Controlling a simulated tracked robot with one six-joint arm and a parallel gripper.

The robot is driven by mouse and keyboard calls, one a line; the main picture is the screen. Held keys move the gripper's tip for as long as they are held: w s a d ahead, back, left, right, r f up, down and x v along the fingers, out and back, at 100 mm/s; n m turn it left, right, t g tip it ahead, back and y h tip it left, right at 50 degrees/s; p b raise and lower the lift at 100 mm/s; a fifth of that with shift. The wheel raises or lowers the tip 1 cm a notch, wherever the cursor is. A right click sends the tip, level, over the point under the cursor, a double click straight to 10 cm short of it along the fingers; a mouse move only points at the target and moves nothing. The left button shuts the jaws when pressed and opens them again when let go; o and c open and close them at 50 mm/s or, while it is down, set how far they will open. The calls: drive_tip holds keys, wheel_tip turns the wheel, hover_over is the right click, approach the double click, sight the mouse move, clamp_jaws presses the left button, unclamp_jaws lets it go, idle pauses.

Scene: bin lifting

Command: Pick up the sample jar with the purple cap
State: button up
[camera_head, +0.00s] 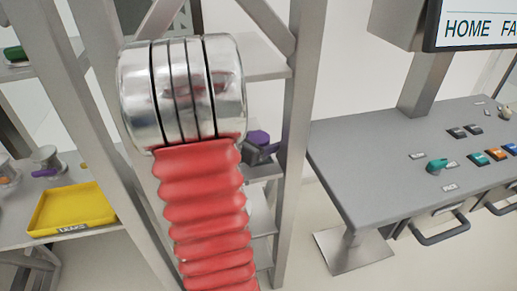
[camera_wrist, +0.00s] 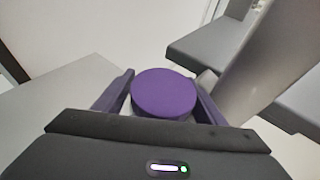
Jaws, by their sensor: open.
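The purple cap of the sample jar (camera_wrist: 164,93) shows from above in the wrist view. It lies between the two purple fingers of my gripper (camera_wrist: 164,98). The fingers stand open on either side of it; I cannot tell whether they touch it. The jar body is mostly hidden under the cap. In the head view a purple shape (camera_head: 258,138) shows beside a dark part of my gripper (camera_head: 262,152) at the shelf rack. My red, ribbed arm hides much of that area.
A grey rack post (camera_head: 300,120) stands close to the right of the gripper. A yellow tray (camera_head: 72,208) lies on a shelf at left. A grey control desk (camera_head: 400,150) with buttons and a teal knob (camera_head: 436,166) stands at right. Open floor shows between rack and desk.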

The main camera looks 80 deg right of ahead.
idle(0.4)
drive_tip(key=c, duration=1)
